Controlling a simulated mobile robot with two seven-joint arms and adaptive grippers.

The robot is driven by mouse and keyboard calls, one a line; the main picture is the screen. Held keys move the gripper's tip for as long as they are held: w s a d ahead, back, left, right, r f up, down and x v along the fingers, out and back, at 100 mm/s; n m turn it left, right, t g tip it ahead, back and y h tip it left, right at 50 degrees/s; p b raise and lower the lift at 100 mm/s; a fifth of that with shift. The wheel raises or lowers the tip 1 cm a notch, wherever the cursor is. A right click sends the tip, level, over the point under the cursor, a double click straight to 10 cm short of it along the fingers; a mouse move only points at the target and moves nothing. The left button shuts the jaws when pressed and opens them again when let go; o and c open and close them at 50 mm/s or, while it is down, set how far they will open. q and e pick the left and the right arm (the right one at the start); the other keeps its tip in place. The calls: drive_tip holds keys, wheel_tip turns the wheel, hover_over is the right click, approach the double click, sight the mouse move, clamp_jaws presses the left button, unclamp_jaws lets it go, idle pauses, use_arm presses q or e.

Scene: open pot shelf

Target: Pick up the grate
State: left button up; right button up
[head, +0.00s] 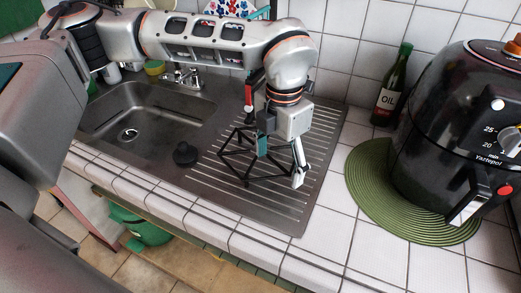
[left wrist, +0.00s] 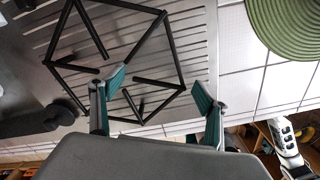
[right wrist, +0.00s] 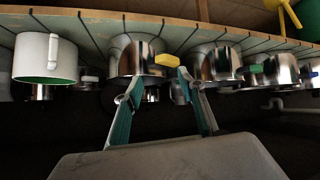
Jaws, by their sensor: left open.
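The grate (head: 233,168) is a black frame of thin bars on the ribbed metal drainboard beside the sink basin. My left gripper (head: 280,163) is open over the grate, pointing down, and hides part of it. In the left wrist view the grate (left wrist: 174,50) spreads ahead of and between the two teal-padded fingers (left wrist: 158,85). Its near bars run close to the fingertips; I cannot tell whether they touch. My right gripper (right wrist: 160,82) is open and empty, in front of a shelf of pots.
A black stopper (head: 185,153) lies left of the grate, by the basin (head: 150,110). An oil bottle (head: 392,85), a green round mat (head: 365,180) and a black air fryer (head: 450,130) stand to the right. Pots (right wrist: 215,62) line the shelf before my right gripper.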

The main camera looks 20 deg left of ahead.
use_arm(q)
drive_tip(key=shift+f, duration=0.45)
drive_tip(key=c, duration=1.5)
drive_tip(key=shift+o, duration=0.2)
drive_tip(key=shift+r, duration=0.1)
drive_tip(key=shift+r, duration=0.1)
